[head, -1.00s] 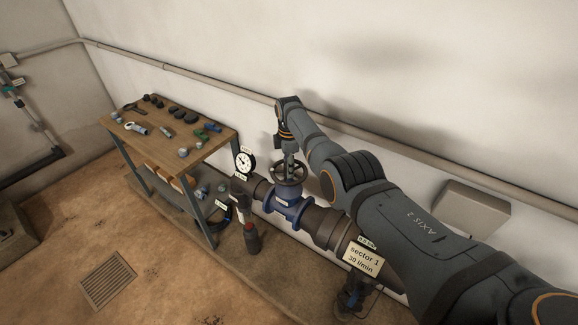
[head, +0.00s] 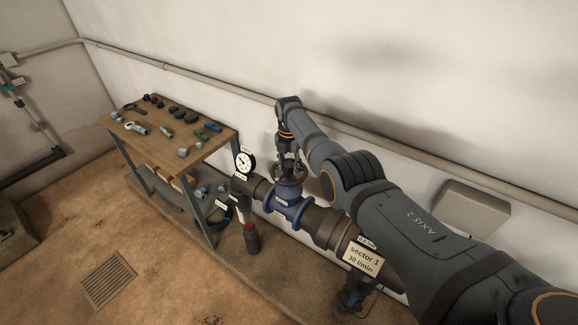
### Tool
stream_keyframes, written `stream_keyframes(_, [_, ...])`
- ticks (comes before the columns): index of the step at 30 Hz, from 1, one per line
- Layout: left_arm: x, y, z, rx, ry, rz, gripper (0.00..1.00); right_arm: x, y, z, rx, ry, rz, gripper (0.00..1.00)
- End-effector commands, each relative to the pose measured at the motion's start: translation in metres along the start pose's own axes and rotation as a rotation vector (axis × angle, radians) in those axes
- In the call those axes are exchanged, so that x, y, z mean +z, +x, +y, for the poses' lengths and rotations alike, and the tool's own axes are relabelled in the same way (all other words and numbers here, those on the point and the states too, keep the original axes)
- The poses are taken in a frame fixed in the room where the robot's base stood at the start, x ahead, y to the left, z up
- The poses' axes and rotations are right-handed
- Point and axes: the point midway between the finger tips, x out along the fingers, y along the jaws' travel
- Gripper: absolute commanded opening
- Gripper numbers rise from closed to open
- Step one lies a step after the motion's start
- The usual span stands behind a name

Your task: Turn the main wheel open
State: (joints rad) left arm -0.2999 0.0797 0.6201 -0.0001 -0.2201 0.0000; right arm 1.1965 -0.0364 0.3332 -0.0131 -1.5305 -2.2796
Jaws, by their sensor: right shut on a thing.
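The main wheel (head: 277,174) is a dark handwheel on top of a blue valve body (head: 287,205) in the pipe run. My right gripper (head: 289,163) points down at the wheel from above and is shut on it. The fingertips are small and partly hidden by the wheel and my wrist. My left gripper does not show.
A round gauge (head: 245,161) stands on the pipe left of the valve. A workbench (head: 190,150) with several loose fittings is further left. A "sector 1" label (head: 363,258) hangs on the pipe at right. A floor drain (head: 108,279) lies in open floor.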

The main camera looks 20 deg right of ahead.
Motion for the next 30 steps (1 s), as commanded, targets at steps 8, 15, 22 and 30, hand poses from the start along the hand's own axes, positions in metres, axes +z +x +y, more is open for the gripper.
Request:
stream_keyframes(8, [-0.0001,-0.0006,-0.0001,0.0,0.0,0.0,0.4,0.0025,-0.0046,0.0022,0.008,-0.102,-0.009,0.08])
stream_keyframes(15, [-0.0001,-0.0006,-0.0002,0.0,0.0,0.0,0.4,0.0025,-0.0046,0.0022,0.008,-0.13,-0.009,0.08])
stream_keyframes(22, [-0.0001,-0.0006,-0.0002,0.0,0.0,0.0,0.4,0.0025,-0.0046,0.0021,0.008,-0.131,-0.009,0.08])
stream_keyframes(30, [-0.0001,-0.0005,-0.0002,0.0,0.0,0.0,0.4,0.0018,-0.0032,0.0015,0.005,-0.131,-0.006,0.61])
